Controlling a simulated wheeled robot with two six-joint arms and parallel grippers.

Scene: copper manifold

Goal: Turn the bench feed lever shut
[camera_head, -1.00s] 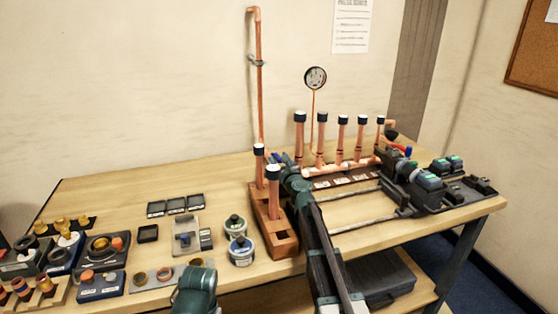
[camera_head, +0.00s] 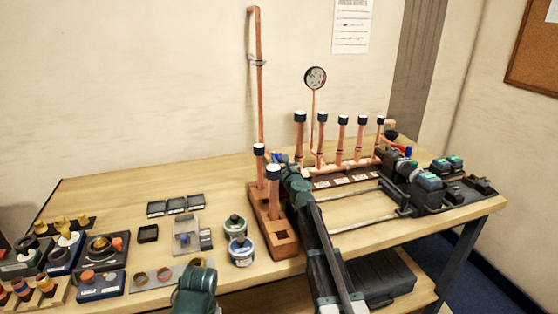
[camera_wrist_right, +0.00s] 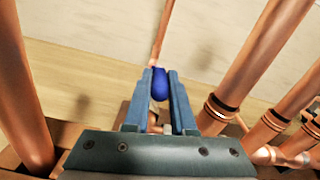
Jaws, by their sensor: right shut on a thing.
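The bench feed lever shows in the right wrist view as a rounded blue handle (camera_wrist_right: 160,84) near the foot of a thin copper riser. My right gripper (camera_wrist_right: 161,92) has one finger on each side of the handle and is shut on it. In the head view my right gripper (camera_head: 277,158) reaches in behind the wooden block with copper tubes, close to the tall copper riser (camera_head: 259,90). The lever's body is mostly hidden by the fingers and arm.
A wooden block (camera_head: 285,245) with capped copper tubes stands just left of my right arm. The copper manifold (camera_head: 345,167) with several capped uprights and a round gauge (camera_head: 315,78) is to the right. Another blue handle (camera_head: 408,151) sits by the dark clamps.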

